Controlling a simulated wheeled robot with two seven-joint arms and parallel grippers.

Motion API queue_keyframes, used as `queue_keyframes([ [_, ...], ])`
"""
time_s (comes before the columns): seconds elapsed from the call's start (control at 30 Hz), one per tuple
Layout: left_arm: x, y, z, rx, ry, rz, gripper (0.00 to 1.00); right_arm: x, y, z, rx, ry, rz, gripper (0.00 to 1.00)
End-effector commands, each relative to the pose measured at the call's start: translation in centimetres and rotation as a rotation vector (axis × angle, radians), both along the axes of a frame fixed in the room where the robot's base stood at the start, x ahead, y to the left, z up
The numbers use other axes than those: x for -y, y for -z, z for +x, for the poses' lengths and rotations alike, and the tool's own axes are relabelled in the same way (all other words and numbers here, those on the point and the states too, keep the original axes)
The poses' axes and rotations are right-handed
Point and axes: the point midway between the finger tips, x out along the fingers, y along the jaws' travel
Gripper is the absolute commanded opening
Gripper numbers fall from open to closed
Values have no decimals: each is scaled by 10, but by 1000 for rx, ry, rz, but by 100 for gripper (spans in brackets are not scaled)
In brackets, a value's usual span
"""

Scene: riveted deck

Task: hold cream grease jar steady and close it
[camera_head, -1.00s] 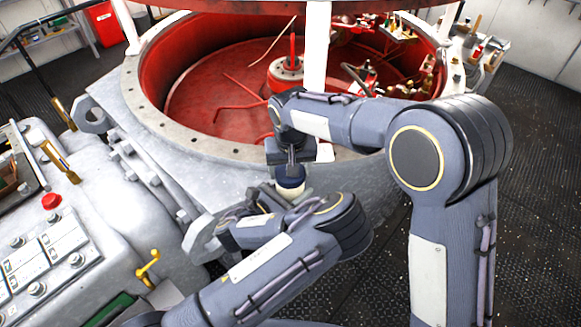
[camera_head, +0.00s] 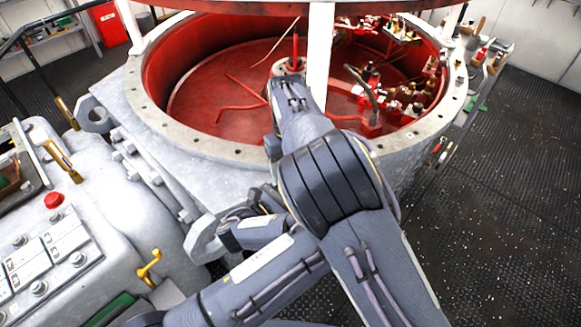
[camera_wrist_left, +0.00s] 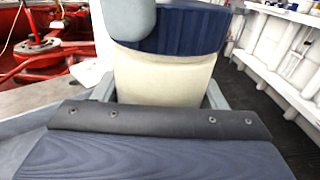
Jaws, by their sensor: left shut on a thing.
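The cream grease jar (camera_wrist_left: 165,78) fills the middle of the left wrist view, upright, with a ribbed dark blue lid (camera_wrist_left: 180,30) on top. Whether the lid is fully seated I cannot tell. My left gripper (camera_wrist_left: 160,94) is shut on the jar's cream body, one finger on each side. A grey rounded part, which looks like a finger of my right gripper (camera_wrist_left: 131,20), is at the lid's left side in that view. Whether it touches the lid is unclear. In the head view my right arm hides the jar, the lid and the right gripper.
A large round metal housing (camera_head: 160,118) with a red interior stands behind my arms. A grey machine casing (camera_head: 110,220) with a red button (camera_head: 53,200) and a yellow handle (camera_head: 149,268) is at the left. Dark floor (camera_head: 490,200) is open at the right.

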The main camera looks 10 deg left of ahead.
Motion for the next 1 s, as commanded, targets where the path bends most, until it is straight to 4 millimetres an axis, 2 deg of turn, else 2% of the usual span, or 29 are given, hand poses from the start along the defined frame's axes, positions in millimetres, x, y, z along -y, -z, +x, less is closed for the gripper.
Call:
queue_keyframes([
  [0.03, 0, -1, 0, 5, -1, 0, 2, 1, 1, 0, 1, 44, -7, 44],
  [0.17, -1, -2, 0, 6, -2, 0, 2, 1, 1, 0, -1, 33, -3, 44],
  [0.2, -1, -2, 0, 6, -2, 0, 2, 1, 1, 0, -2, 33, -3, 73],
  [0.33, -1, -2, 1, 6, -2, -1, 2, 1, 1, 0, -2, 31, -3, 90],
  [0.63, -1, -2, 1, 5, -2, 0, 2, 1, -1, 0, -1, 29, -3, 91],
  [1.0, -1, -1, 0, 4, -2, -1, 2, 1, -42, 0, 0, 28, -2, 91],
])
